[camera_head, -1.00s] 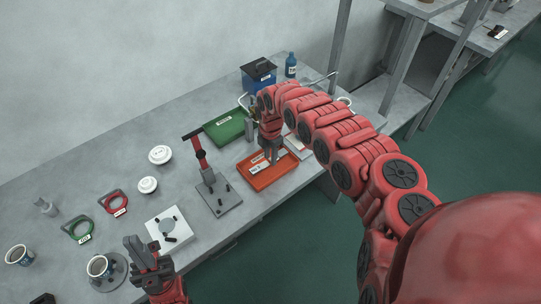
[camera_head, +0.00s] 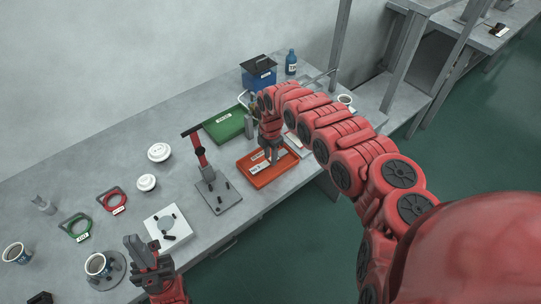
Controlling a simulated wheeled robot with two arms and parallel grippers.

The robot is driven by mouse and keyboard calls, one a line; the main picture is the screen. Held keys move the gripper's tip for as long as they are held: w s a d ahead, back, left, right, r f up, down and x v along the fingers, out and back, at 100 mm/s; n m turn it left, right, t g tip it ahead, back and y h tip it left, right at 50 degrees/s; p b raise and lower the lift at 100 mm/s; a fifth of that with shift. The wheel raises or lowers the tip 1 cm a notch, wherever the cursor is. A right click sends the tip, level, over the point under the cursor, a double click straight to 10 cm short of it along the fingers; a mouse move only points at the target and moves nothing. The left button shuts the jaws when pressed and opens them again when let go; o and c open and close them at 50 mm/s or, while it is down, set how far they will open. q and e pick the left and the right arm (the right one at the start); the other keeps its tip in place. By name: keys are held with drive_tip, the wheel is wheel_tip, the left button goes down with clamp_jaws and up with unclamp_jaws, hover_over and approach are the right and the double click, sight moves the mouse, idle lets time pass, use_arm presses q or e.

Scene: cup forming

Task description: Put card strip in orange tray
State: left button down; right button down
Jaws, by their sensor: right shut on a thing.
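The orange tray (camera_head: 262,183) lies on the bench at the centre right, near the front edge. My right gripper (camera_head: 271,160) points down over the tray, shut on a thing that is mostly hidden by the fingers. Pale labelled strips (camera_head: 259,168) show in the tray by the fingertips; I cannot tell which one, if any, is the held card strip. My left gripper (camera_head: 146,250) is at the lower left, above the bench's front edge, away from the tray. Its fingers look apart and nothing shows between them.
A green tray (camera_head: 224,126) lies behind the orange one. A red-handled press (camera_head: 215,190) stands to its left. A white plate fixture (camera_head: 167,229), white lids (camera_head: 159,152), red and green rings and cups occupy the left. A blue box (camera_head: 259,78) and bottle (camera_head: 291,62) stand behind.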

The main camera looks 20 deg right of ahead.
drive_tip(key=shift+f+b, duration=0.65)
drive_tip(key=shift+f, duration=0.2)
idle(0.7)
unclamp_jaws()
idle(0.4)
drive_tip(key=shift+r, duration=0.1)
drive_tip(key=shift+r+p, duration=3.2)
drive_tip(key=shift+r, duration=0.8)
